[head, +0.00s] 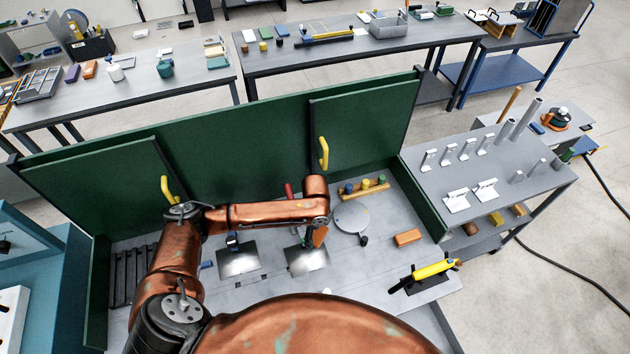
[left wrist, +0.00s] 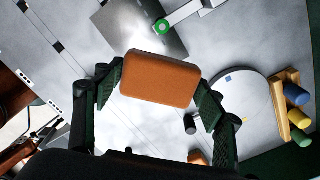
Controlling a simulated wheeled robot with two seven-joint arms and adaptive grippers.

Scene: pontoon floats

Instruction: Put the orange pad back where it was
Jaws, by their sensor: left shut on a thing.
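The orange pad (left wrist: 160,78) is a rounded block held between the two dark green fingers of my left gripper (left wrist: 159,92) in the left wrist view. In the head view the left gripper (head: 311,238) is above the grey bench, near a shiny metal plate, and the pad (head: 320,236) shows as a small orange patch, partly hidden by the arm. The gripper is shut on it. A second orange block (head: 408,237) lies on the bench to the right. My right gripper is not in view.
A round grey disc (head: 352,220) and a wooden rack with coloured pegs (head: 372,190) stand right of the gripper. Shiny plates (head: 238,262) lie to the left. A yellow-handled tool (head: 432,269) lies front right. Green panels (head: 250,130) rise behind the bench. Bare bench surrounds the second orange block.

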